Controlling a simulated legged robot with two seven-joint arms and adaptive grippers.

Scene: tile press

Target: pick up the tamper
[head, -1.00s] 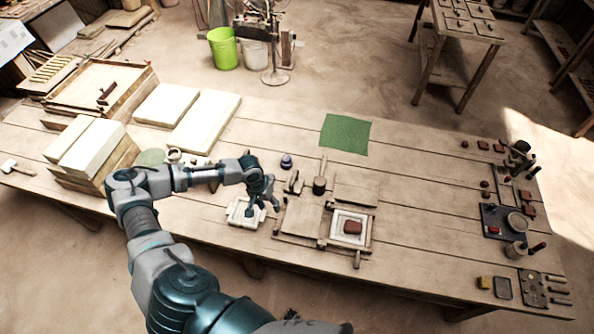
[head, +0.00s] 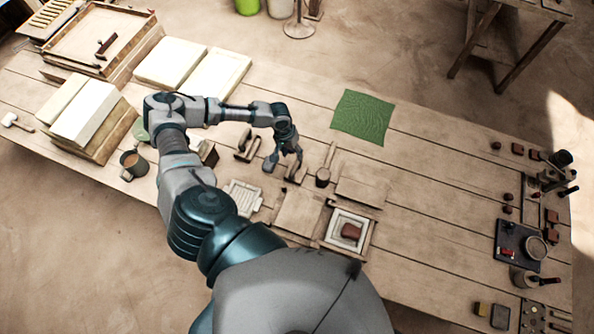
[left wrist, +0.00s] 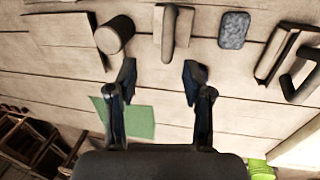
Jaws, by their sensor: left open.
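The tamper looks to be the small wooden block with a pale upright handle (left wrist: 168,38) in the left wrist view, at the top middle. In the head view it shows in part (head: 297,173), close by my gripper's fingertips. My left gripper (head: 284,164) is open and empty above the bench. In the left wrist view its two fingers (left wrist: 157,76) are spread apart, and the tamper lies ahead of the gap between them. I see no contact; the height gap is hard to judge. My right gripper is not in view.
A mallet (head: 323,177) lies just right of the tamper. A grey block (left wrist: 234,30) and a handled frame tool (left wrist: 278,55) lie on its other side. A press frame (head: 335,247) with a brown piece is nearer me. The green cloth (head: 363,117) lies behind; bench beyond it is clear.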

